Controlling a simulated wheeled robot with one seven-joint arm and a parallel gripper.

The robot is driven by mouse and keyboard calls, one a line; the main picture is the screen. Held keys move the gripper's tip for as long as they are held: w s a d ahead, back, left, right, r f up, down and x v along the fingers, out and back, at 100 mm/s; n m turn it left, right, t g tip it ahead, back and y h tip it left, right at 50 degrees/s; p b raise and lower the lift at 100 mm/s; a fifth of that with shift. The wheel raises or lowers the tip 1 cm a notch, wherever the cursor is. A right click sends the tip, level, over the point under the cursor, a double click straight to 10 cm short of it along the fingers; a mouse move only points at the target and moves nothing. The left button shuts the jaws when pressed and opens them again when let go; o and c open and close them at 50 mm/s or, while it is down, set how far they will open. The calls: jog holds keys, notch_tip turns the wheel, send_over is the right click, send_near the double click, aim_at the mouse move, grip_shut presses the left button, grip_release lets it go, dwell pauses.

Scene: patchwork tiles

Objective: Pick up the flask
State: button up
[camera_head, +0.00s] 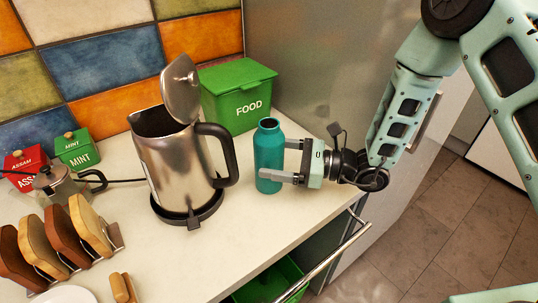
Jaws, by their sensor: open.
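The flask (268,150) is a teal bottle with an open dark mouth. It stands upright on the pale countertop, right of the kettle. My gripper (275,160) reaches in from the right at the flask's lower half. Its jaws are open, with one grey finger at the far side of the flask and the other at the near side. I cannot tell whether either finger touches it. The near finger hides a little of the flask's lower right side.
A steel kettle (175,160) with its lid up stands close left of the flask. A green FOOD box (238,97) is behind. A grey wall (330,60) rises at the back right. A drawer with a green bin (270,283) is open below the counter (240,235).

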aim_at(261, 154)
jog(key=p+x, duration=0.1)
jog(key=x, duration=0.2)
jog(key=shift+a+r, duration=0.1)
jog(key=shift+a, duration=0.2)
jog(key=c, duration=1.5)
jog(key=shift+r, duration=0.15)
